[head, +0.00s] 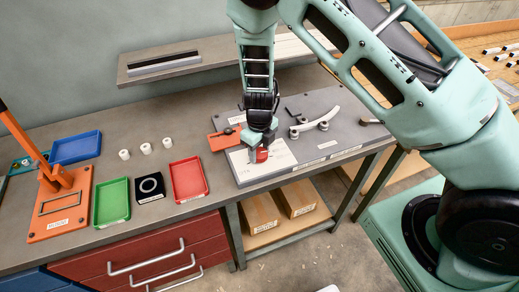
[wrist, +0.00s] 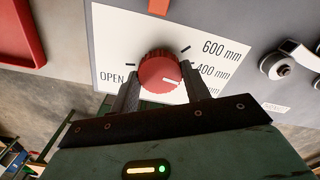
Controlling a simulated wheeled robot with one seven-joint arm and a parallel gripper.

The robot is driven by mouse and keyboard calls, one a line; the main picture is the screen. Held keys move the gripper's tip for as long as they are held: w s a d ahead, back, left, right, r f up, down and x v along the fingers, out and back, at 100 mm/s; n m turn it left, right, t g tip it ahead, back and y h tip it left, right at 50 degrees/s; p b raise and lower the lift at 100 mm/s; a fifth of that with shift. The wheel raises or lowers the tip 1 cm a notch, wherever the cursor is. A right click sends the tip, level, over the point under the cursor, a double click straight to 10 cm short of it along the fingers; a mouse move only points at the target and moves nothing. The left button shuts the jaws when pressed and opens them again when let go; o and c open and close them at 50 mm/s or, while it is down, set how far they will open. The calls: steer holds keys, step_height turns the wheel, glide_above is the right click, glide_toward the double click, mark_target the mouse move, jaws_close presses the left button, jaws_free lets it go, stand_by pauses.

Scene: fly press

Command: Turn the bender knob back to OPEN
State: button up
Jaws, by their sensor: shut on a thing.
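The round red bender knob (wrist: 160,72) sits on a white dial plate (wrist: 222,72) marked OPEN on the left and 600 mm, 400 mm and a partly covered mm label on the right. A short white mark on the knob points right and slightly down in the wrist view, away from OPEN. My gripper (wrist: 161,78) is shut on the knob, one dark finger on each side. The right finger hides part of the lowest label. In the head view my gripper (head: 261,150) comes down from above onto the knob (head: 262,156) on the bender (head: 330,105).
Left of the bender are a red tray (head: 189,179), a green tray (head: 112,202), a blue tray (head: 76,148), several white cylinders and an orange press (head: 60,210). A shelf (head: 175,58) runs behind. Bender rollers and a curved bar (head: 315,122) lie right of the dial.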

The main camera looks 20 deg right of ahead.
steer(key=n, duration=0.5)
steer(key=n+b, duration=0.1)
steer(key=n, duration=0.3)
steer(key=shift+w+n, duration=0.1)
steer(key=shift+n, duration=0.3)
steer(key=n+b, duration=0.1)
steer(key=n, duration=0.3)
steer(key=shift+n+b, duration=0.3)
steer(key=shift+b, duration=0.05)
steer(key=n+b, duration=0.1)
steer(key=n, duration=0.4)
steer(key=shift+b, duration=0.35)
steer(key=n+b, duration=0.1)
steer(key=n, duration=0.4)
steer(key=n+b, duration=0.2)
steer(key=n, duration=0.3)
steer(key=n+b, duration=0.1)
steer(key=n, duration=0.4)
steer(key=shift+n, duration=0.4)
steer(key=n, duration=0.4)
steer(key=shift+n, duration=0.3)
